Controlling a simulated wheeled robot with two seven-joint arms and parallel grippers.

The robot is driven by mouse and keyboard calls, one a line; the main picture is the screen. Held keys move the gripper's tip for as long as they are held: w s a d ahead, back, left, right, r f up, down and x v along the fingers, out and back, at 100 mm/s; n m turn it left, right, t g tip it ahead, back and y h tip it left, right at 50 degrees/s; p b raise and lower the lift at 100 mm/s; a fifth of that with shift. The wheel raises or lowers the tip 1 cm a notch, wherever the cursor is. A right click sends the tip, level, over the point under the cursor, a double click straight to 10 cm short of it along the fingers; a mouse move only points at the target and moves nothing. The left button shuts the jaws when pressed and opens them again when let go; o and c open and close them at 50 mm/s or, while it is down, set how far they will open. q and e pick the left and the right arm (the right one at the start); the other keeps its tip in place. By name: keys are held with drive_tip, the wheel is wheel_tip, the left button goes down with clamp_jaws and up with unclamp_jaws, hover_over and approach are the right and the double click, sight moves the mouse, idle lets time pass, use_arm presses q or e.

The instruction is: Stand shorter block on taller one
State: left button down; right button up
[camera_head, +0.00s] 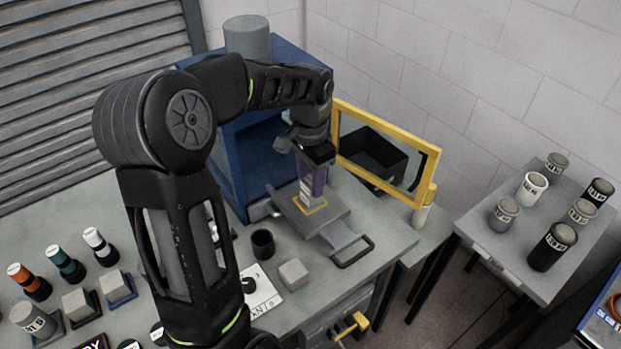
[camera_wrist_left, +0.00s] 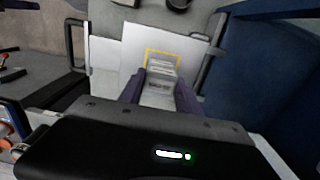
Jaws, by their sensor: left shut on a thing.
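A pale grey labelled block (camera_head: 308,194) stands within a yellow square outline on a grey plate (camera_head: 335,211) in front of the blue cabinet. My left gripper (camera_head: 312,182) points down from above and is shut on this block. In the left wrist view the block (camera_wrist_left: 160,88) sits between the purple fingers, with the yellow outline just beyond it. Steps on its surface show there, but I cannot tell whether it is one block or two stacked. The fingers hide its sides. Another pale grey block (camera_head: 293,275) lies apart on the bench near the front edge.
A black cup (camera_head: 263,244) stands left of the plate, and a dark handle (camera_head: 352,250) lies at its front. The open yellow-framed door (camera_head: 390,160) is close to the right of my gripper. The blue cabinet (camera_head: 262,150) stands behind. A side table (camera_head: 535,220) holds several canisters.

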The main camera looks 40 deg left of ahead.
use_arm(q)
drive_tip(key=c, duration=0.8)
unclamp_jaws()
drive_tip(key=shift+o, duration=0.2)
wheel_tip(320, 180, up, 8)
drive_tip(key=shift+f+b, duration=0.1)
drive_tip(key=shift+b, duration=0.35)
